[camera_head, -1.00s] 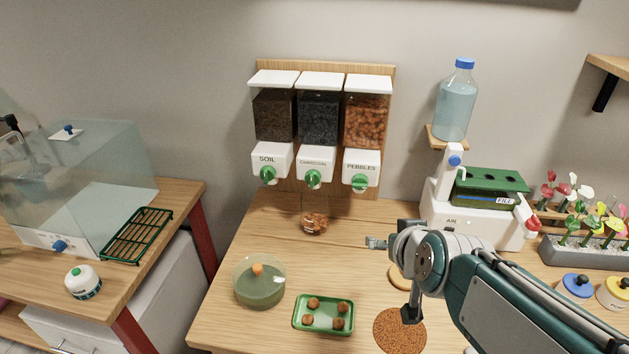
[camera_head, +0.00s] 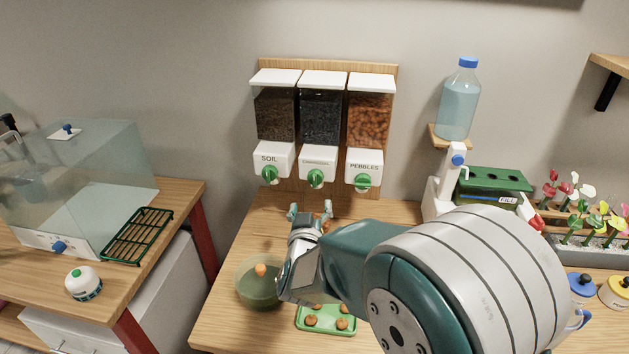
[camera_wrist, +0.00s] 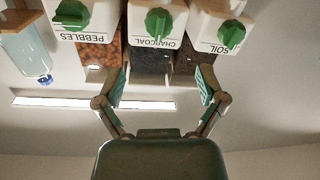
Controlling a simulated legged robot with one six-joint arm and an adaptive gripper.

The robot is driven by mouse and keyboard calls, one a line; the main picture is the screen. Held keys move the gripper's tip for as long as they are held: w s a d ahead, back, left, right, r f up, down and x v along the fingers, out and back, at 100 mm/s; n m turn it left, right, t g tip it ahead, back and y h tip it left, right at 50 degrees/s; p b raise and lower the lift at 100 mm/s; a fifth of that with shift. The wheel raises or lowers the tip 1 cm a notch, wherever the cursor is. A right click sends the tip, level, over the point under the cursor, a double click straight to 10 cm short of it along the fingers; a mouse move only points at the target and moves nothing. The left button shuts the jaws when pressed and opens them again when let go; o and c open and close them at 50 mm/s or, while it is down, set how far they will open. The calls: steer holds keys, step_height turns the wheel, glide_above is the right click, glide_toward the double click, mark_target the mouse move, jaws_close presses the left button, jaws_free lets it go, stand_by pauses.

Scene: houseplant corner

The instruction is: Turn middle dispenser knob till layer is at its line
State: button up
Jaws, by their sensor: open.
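The middle dispenser (camera_head: 319,149), labelled charcoal, holds dark grains and has a green knob (camera_head: 316,179) on its white front. In the wrist view, which is upside down, this middle knob (camera_wrist: 158,24) shows at the top centre. My gripper (camera_head: 311,211) is open and empty, just below and in front of the middle knob, apart from it. In the wrist view my gripper's two fingers (camera_wrist: 163,82) are spread to either side below the charcoal box. The jar under the dispensers is mostly hidden behind my gripper. I cannot make out any level line on it.
The soil knob (camera_head: 269,175) and pebbles knob (camera_head: 362,182) flank the middle one closely. A glass bowl (camera_head: 256,292) and a green tray (camera_head: 326,330) lie near my arm. A water bottle (camera_head: 458,99) and white machine (camera_head: 437,206) stand to the right.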

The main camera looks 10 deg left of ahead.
mark_target(314, 182)
steer(key=w, duration=0.3)
steer(key=w+a, duration=0.1)
steer(key=w, duration=0.5)
steer(key=shift+w+a, duration=0.15)
steer(key=shift+w, duration=0.2)
steer(key=c, duration=1.1)
